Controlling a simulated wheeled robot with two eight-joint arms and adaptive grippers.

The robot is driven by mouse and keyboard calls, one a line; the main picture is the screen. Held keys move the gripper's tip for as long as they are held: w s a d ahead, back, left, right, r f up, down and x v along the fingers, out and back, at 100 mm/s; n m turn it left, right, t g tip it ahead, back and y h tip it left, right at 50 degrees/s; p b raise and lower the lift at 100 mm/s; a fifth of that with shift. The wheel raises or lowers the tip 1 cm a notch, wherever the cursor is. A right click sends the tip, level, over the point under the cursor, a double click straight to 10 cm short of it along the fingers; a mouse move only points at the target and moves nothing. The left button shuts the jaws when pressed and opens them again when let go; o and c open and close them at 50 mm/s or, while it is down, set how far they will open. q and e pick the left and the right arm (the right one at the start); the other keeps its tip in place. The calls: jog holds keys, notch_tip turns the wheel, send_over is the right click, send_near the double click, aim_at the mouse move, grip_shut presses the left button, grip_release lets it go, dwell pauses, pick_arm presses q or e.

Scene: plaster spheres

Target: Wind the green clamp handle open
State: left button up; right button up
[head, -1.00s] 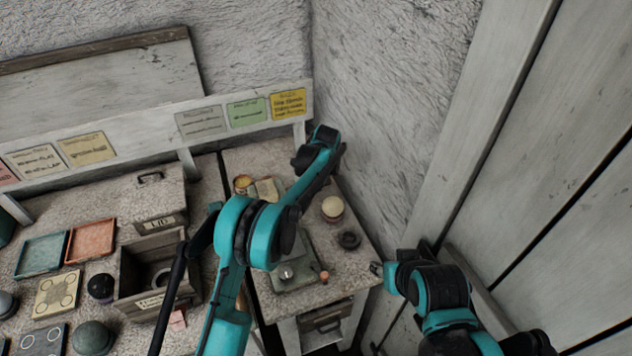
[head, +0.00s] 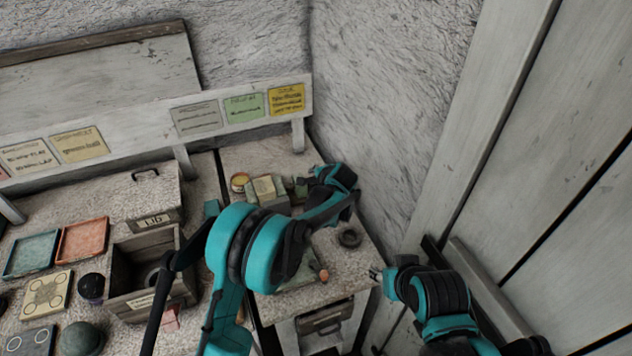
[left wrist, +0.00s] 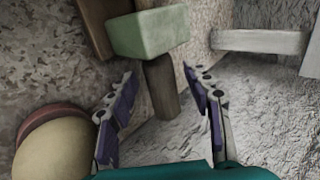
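In the left wrist view a pale green block (left wrist: 150,32), which looks like the green clamp handle, sits at the top of a dark brown post (left wrist: 163,88). My left gripper (left wrist: 160,76) is open, with one finger on each side of the post and the green block just beyond the fingertips. No finger visibly touches either. In the head view my left gripper (head: 306,187) is at the back of the right-hand bench, beside a beige and green block (head: 268,190), and my arm hides part of this area. My right gripper (head: 376,273) is small at the bench's right edge; its opening is unclear.
A cream ball on a reddish base (left wrist: 50,150) is close to my left finger in the wrist view. A dark ring (head: 349,239) lies on the bench. A wooden box (head: 150,280) and trays (head: 83,240) stand left. Walls close off the back and right.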

pick_arm(q)
jog(key=shift+r, duration=0.1)
notch_tip(320, 180, up, 10)
dwell(0.5)
